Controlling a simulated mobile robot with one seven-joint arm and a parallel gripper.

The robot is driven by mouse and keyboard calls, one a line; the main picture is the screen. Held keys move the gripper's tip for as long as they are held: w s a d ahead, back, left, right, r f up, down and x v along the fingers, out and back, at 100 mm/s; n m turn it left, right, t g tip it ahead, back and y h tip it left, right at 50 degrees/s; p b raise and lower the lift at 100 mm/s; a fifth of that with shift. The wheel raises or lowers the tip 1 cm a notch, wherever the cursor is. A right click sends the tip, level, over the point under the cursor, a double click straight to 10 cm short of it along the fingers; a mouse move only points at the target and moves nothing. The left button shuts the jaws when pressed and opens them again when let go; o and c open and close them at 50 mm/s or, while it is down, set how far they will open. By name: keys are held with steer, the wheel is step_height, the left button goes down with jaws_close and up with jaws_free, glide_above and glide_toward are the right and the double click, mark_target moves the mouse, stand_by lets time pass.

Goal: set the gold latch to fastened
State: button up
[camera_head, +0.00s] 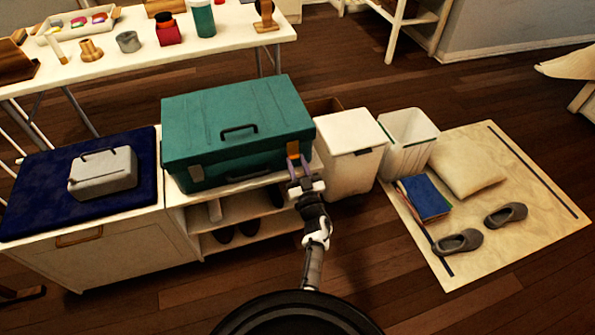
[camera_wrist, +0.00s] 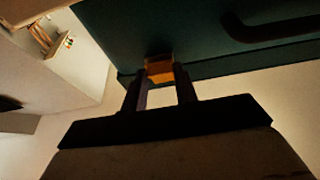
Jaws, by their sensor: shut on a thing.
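The gold latch (camera_head: 293,148) sits on the front of the green case (camera_head: 225,115), near its right corner. My gripper (camera_head: 299,165) is at the latch, with its two fingers pointing up at it. In the wrist view the latch (camera_wrist: 159,70) shows as an orange-gold block between the fingertips, and my gripper (camera_wrist: 160,85) is shut on it.
The case stands on a white shoe shelf (camera_head: 240,232). A white bin (camera_head: 349,150) stands close on the right of my gripper. A grey box (camera_head: 103,173) lies on a blue cushion (camera_head: 40,190) at left. Dark floor (camera_head: 370,270) is open in front.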

stand_by(0.3)
steer(key=o, duration=1)
steer(key=shift+s+f, duration=0.1)
